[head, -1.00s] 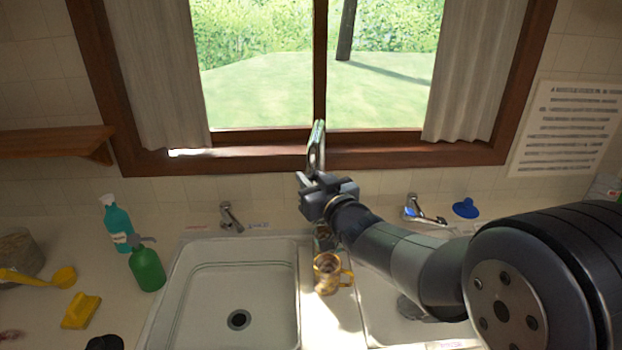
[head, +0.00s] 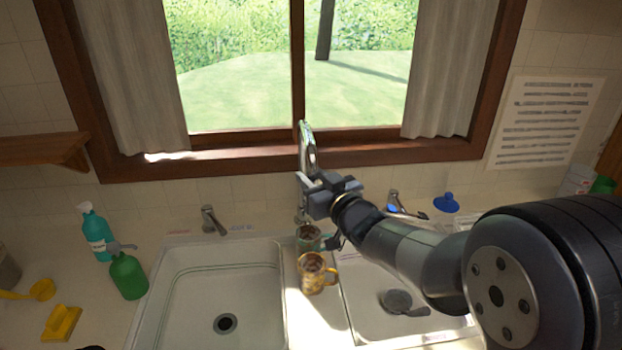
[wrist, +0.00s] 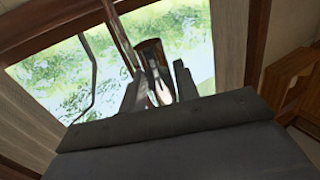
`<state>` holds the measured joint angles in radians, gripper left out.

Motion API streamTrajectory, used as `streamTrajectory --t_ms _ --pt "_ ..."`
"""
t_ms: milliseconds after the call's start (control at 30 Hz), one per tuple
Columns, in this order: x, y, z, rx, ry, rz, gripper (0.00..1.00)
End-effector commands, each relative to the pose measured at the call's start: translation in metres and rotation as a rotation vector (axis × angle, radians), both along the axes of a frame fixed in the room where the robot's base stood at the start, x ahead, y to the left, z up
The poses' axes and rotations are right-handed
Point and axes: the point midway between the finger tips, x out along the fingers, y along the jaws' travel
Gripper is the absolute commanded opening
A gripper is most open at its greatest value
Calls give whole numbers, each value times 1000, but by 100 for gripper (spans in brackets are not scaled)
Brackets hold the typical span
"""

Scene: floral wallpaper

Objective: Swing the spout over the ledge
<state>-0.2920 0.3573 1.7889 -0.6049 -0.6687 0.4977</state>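The chrome spout (head: 306,147) stands tall behind the divider between the two sinks, seen nearly edge-on against the window. Its lower part is partly hidden by my gripper. The white ledge (head: 318,318) is the strip between the left and right basins. My gripper (head: 322,184) is at the spout, about halfway up it. In the wrist view the two fingers of my gripper (wrist: 158,88) stand apart, with a shiny brown-and-silver shape between them that looks like the spout (wrist: 154,62). I cannot tell whether the fingers touch it.
An amber mug (head: 313,273) and a greenish mug (head: 308,238) stand on the ledge, below my gripper. Smaller taps stand left (head: 212,220) and right (head: 396,203). A green bottle (head: 128,276) and a teal bottle (head: 95,232) are left. The left basin (head: 190,300) is empty.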

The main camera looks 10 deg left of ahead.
Motion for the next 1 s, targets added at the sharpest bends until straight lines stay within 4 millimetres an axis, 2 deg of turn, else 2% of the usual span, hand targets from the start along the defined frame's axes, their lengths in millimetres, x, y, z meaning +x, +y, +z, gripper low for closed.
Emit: streamTrajectory --t_ms 133,467,567,1000 --pt "0 0 0 0 0 0 42" --pt "-4 -3 -1 0 0 0 42" --pt "-12 -9 -1 -1 -1 -1 42" --pt "-70 -55 0 -1 -2 -2 42"
